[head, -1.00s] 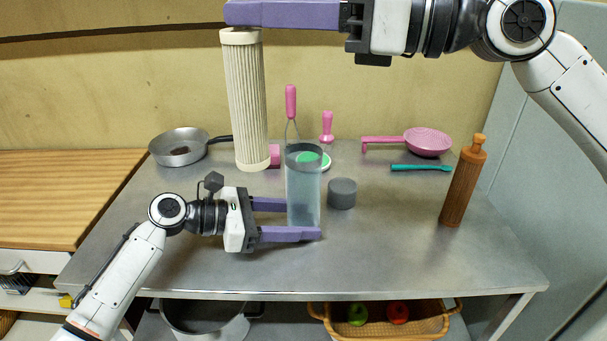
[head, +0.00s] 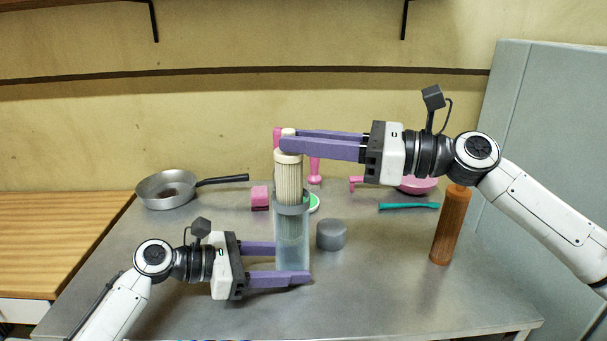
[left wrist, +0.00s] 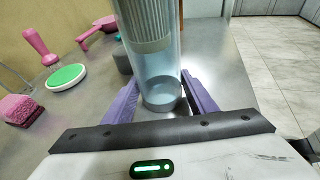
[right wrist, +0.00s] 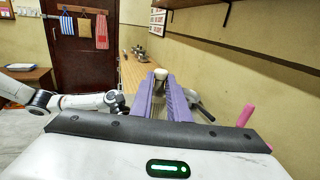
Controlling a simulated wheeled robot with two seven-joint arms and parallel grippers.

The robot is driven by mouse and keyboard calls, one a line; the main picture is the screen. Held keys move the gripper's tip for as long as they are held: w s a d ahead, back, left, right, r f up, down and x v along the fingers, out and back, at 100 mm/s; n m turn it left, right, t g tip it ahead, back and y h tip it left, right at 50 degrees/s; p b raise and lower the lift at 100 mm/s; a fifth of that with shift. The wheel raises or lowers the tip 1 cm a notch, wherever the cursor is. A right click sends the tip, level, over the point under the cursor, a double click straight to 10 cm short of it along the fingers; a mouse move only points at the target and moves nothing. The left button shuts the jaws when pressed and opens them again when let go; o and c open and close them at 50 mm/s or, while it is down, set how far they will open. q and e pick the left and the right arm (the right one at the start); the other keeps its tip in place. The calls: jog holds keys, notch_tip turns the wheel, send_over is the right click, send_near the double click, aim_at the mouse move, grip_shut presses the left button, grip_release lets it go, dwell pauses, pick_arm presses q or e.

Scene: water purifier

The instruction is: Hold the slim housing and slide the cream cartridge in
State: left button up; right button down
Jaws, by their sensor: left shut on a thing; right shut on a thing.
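The slim housing (head: 292,258) is a clear bluish tube with a grey rim, upright on the metal table. My left gripper (head: 292,264) is shut on its lower part; the housing also shows between the fingers in the left wrist view (left wrist: 162,90). The cream cartridge (head: 289,178) is pleated and upright, its lower part inside the housing and its upper part above the rim. In the left wrist view its lower end (left wrist: 150,25) is seen through the wall, above the housing's floor. My right gripper (head: 284,144) is shut on the cartridge's top; the right wrist view shows its pale top (right wrist: 160,73).
A grey round cap (head: 331,235) lies right of the housing. A brown pepper mill (head: 450,228) stands farther right. A pan (head: 166,190), pink sponge (head: 260,198), pink-handled brushes and teal utensil (head: 408,206) lie behind. The front right of the table is clear.

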aim_at(289, 189)
jog(key=shift+f, duration=2.7)
jog(key=shift+f, duration=0.5)
jog(key=shift+f, duration=0.1)
jog(key=c, duration=1.7)
grip_release()
